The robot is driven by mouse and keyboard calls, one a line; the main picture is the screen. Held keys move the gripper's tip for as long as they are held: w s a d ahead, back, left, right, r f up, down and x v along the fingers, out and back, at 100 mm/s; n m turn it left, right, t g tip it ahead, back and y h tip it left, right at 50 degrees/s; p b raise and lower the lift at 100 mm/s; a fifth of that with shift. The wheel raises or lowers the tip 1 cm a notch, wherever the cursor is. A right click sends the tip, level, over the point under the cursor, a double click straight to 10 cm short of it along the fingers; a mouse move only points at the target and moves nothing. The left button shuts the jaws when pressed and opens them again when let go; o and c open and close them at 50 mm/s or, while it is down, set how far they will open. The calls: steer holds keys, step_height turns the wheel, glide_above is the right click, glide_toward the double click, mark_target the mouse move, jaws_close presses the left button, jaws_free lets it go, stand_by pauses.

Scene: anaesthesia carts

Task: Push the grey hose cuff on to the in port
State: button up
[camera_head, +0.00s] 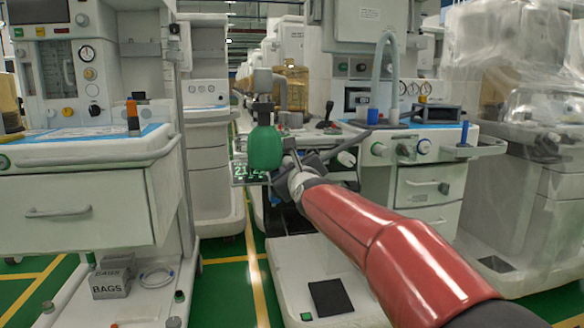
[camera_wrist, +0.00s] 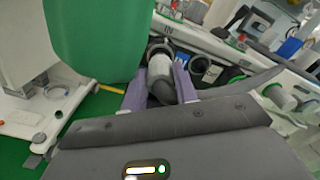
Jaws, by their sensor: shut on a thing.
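In the wrist view, the two purple fingers of my gripper (camera_wrist: 160,76) are shut on the grey hose cuff (camera_wrist: 159,68), one finger on each side. A dark grey curved piece shows below it between the fingers. The label "IN" stands just beyond the cuff on the white machine front. The in port itself is mostly hidden behind the cuff, so I cannot tell whether the cuff touches it or sits on it. In the head view, my gripper (camera_head: 291,166) is beside the green bag (camera_head: 265,147), and the cuff is too small to make out.
The green bag (camera_wrist: 92,38) hangs close on the left in the wrist view. A cart with a drawer (camera_head: 85,212) stands at left; another cart (camera_head: 425,188) stands at right. Green floor shows between them.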

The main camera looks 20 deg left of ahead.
steer(key=shift+p+x, duration=0.65)
steer(key=shift+x, duration=0.5)
steer(key=o, duration=1)
steer(key=b+v, duration=0.2)
steer(key=v, duration=0.6)
